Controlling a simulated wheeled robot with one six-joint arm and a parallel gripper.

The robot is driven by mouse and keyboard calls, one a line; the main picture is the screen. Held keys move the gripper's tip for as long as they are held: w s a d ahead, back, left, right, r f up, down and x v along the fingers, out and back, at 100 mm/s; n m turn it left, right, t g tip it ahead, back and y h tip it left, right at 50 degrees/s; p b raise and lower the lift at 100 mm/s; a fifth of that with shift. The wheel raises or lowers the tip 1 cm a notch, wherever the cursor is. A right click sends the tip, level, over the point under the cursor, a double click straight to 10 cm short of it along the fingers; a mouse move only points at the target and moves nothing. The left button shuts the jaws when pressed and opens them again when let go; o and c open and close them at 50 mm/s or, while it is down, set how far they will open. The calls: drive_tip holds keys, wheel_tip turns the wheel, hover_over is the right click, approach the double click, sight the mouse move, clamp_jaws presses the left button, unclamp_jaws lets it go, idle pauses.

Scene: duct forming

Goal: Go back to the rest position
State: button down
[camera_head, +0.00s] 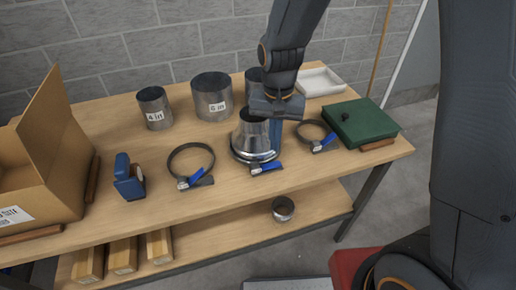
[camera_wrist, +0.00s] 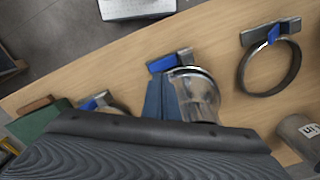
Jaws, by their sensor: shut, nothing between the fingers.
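My gripper (camera_head: 275,135) points down over the workbench, its fingers shut and empty. It is close beside a shiny metal reducer cone (camera_head: 250,135) and hides part of it; I cannot tell whether they touch. In the wrist view my blue-grey fingers (camera_wrist: 162,97) stand next to the shiny cone (camera_wrist: 195,95). A clamp with a blue handle (camera_head: 265,168) lies at the foot of the cone.
Ring clamps lie left (camera_head: 191,165) and right (camera_head: 316,136) on the bench (camera_head: 225,190). Metal duct pieces (camera_head: 212,96) stand behind. A green box (camera_head: 361,122), white tray (camera_head: 318,82), blue tool (camera_head: 128,178) and cardboard box (camera_head: 45,165) occupy the sides.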

drive_tip(key=shift+r+p, duration=0.5)
drive_tip(key=shift+r, duration=0.35)
drive_tip(key=s+d+n+b, duration=0.1)
drive_tip(key=s+d+b, duration=0.2)
drive_tip(key=d, duration=0.3)
drive_tip(key=s+d+n+t+b, duration=0.1)
drive_tip(key=s+d+b, duration=0.2)
drive_tip(key=d, duration=0.3)
drive_tip(key=shift+s+d+f+n, duration=0.2)
drive_tip(key=shift+s+d+n, duration=0.15)
drive_tip(key=shift+s, duration=0.4)
